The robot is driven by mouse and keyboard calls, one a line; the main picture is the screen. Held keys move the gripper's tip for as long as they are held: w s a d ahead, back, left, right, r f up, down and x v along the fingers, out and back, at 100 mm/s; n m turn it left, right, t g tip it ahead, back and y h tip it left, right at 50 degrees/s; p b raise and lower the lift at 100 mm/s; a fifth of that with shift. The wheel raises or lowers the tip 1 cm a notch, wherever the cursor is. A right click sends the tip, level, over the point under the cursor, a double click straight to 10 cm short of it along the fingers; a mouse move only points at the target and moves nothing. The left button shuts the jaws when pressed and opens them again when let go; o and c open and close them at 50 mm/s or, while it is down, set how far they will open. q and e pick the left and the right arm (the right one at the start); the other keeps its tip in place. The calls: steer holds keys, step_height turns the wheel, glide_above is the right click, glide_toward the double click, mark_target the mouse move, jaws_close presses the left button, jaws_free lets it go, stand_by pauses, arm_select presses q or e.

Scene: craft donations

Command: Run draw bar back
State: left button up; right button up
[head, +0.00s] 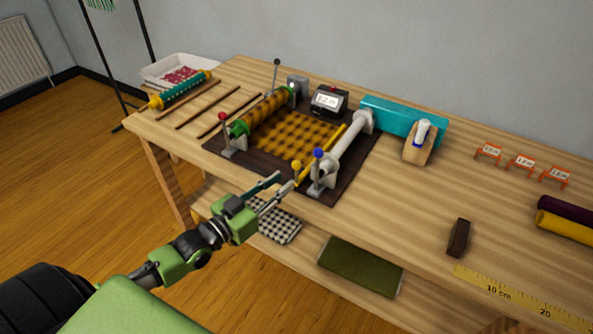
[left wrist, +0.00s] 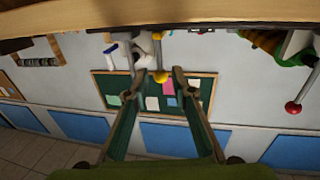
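The yellow draw bar (head: 334,142) lies along the right edge of the brown checked cloth (head: 290,135), just left of the pale roller (head: 345,145). Its yellow ball knob (head: 297,164) is at the near end. In the left wrist view the yellow knob (left wrist: 161,76) shows between the fingertips, seemingly beyond them. My left gripper (head: 285,182) is open, its fingers pointing at the knob from the table's front edge. Contact with the knob cannot be told. My right gripper is in neither view.
A blue-knobbed lever (head: 318,154) stands close right of the knob. A red-knobbed lever (head: 222,117) stands at the left roller (head: 262,112). A display box (head: 329,100) is behind. Dark block (head: 458,238) and ruler (head: 520,300) lie right; the front right tabletop is mostly clear.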

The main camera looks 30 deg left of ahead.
mark_target(296, 171)
arm_select(q)
steer(key=x, duration=0.6)
steer(key=shift+w, duration=0.3)
jaws_close()
